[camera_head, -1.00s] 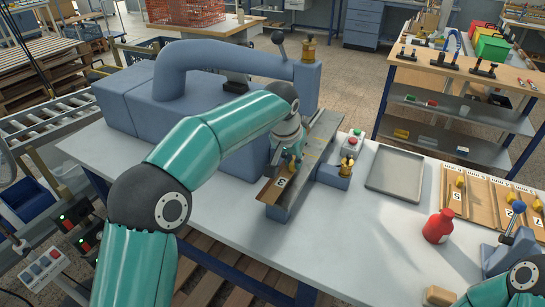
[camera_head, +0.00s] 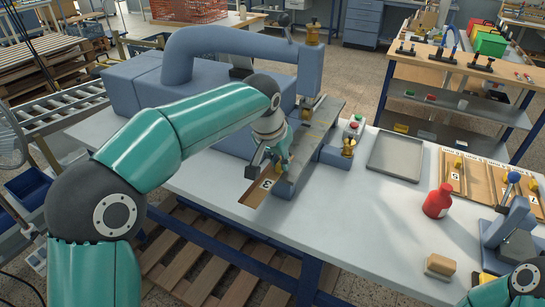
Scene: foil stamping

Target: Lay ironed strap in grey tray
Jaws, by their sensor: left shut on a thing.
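The strap (camera_head: 258,191) is a flat brown strip with a white numbered mark. Its near end shows at the left edge of the press's long grey bed (camera_head: 288,188); its far part is hidden behind my left gripper. My left gripper (camera_head: 268,168) is shut on the strap, beside the bed and under the blue press arm. The grey tray (camera_head: 396,157) lies flat and empty on the table, to the right of the press. My right arm shows only at the bottom right corner; its gripper is out of view.
A button box (camera_head: 354,127) and a brass knob (camera_head: 348,146) stand between bed and tray. A red bottle (camera_head: 437,202), a wooden block (camera_head: 440,266) and a blue lever fixture (camera_head: 508,228) stand at right. A rack of brown strips (camera_head: 475,176) is beyond. The table front is clear.

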